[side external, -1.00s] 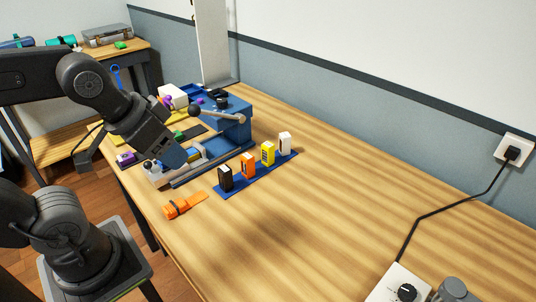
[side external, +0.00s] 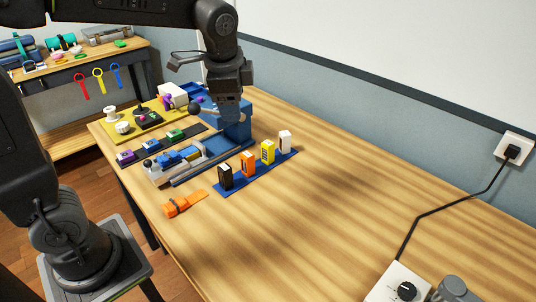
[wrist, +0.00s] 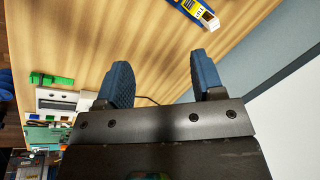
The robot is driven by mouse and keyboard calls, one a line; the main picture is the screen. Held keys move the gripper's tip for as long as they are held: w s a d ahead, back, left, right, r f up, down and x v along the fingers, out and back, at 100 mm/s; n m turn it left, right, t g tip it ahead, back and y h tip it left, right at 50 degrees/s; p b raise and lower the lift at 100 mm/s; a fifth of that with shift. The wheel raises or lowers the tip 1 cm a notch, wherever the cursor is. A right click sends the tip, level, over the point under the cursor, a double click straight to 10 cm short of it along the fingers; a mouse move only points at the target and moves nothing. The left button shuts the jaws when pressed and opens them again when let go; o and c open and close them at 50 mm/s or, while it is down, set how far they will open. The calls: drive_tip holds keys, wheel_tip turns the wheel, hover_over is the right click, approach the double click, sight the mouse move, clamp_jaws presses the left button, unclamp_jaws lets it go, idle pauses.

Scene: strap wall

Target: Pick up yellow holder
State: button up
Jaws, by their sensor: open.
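The yellow holder (side external: 267,153) stands upright on a blue strip (side external: 228,190) on the table, between an orange holder (side external: 248,165) and a white holder (side external: 285,142). A black holder (side external: 225,177) stands at the strip's near left end. My gripper (side external: 231,113) is above and behind the row, over the blue machine, apart from the yellow holder. In the wrist view my gripper (wrist: 162,62) is open, with nothing between its two blue fingers. A yellow piece (wrist: 192,7) beside a white end shows at the top edge there, partly cut off; it looks like the same row.
An orange strap piece (side external: 184,204) lies in front of the strip. The blue machine (side external: 235,135) with a lever stands behind left. Trays of small parts (side external: 150,122) lie farther left. The table right of the row is clear up to a knobbed box (side external: 403,290).

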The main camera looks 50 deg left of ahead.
drive_tip(key=w+a+f+m+g+y, duration=0.1)
drive_tip(key=w+f+m, duration=0.1)
drive_tip(key=w, duration=0.3)
drive_tip(key=w+f+m+g, duration=0.1)
drive_tip(key=w+f+m, duration=0.2)
drive_tip(key=w, duration=0.1)
drive_tip(key=m+y, duration=0.2)
drive_tip(key=m, duration=0.2)
approach(269, 143)
drive_tip(key=shift+g+h, duration=0.3)
drive_tip(key=shift+g, duration=0.1)
drive_tip(key=x, duration=0.7)
drive_tip(key=shift+w+a+f, duration=0.2)
drive_tip(key=shift+a, duration=0.3)
drive_tip(key=x, duration=0.5)
drive_tip(key=shift+w+d, duration=0.1)
drive_tip(key=shift+w, duration=0.05)
drive_tip(key=shift+c, duration=0.2)
drive_tip(key=c, duration=1)
